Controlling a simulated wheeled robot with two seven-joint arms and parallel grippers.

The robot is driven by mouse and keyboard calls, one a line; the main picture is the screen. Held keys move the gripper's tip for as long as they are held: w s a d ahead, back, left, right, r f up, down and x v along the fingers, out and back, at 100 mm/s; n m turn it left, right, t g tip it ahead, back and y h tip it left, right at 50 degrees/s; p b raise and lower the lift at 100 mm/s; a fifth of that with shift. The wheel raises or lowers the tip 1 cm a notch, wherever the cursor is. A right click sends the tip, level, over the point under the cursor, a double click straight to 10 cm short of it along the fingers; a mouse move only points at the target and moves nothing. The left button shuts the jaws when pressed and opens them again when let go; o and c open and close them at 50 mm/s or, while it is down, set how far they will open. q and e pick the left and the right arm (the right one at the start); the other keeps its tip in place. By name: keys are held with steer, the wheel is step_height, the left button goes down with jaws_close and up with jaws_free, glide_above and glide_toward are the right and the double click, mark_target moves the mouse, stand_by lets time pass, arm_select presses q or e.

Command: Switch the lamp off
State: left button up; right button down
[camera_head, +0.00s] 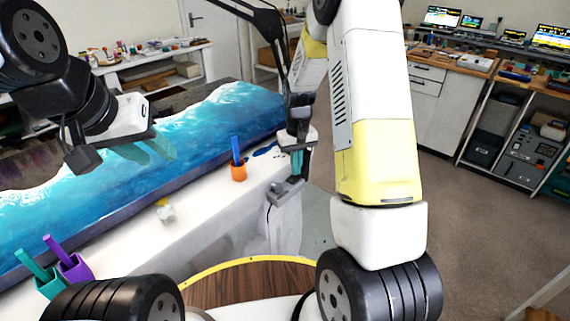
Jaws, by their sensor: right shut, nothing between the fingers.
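The lamp's thin black jointed arm (268,17) rises at the top centre. Its head is outside the view, so I cannot see whether it is lit. A grey clamp-like base (286,191) sits at the right end of the white bench, with a dark cord hanging below. My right gripper (297,168) points down just above this base, its teal fingers shut and empty. I cannot tell whether they touch the base. No switch can be made out. My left gripper (147,150) is over the blue resin slab (225,115), its teal fingers apart and empty.
A round wooden top (245,284) is in front. Floor is clear at right.

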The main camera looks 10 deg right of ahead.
steer(key=shift+f, duration=0.5)
steer(key=shift+r, duration=3.55)
steer(key=s+r+t+y, duration=0.1)
steer(key=s+r, duration=0.4)
steer(key=r, duration=0.2)
steer(key=s+r+t, duration=0.2)
steer(key=s+r, duration=0.3)
steer(key=r, duration=0.2)
steer(key=s+a+r+t, duration=0.1)
steer(key=s+r, duration=0.2)
steer(key=s, duration=0.4)
steer(key=s+a+r+m+t+y, duration=0.1)
steer(key=s+r+t, duration=0.1)
steer(key=s, duration=0.5)
steer(key=shift+s+r, duration=0.15)
steer(key=shift+r, duration=0.3)
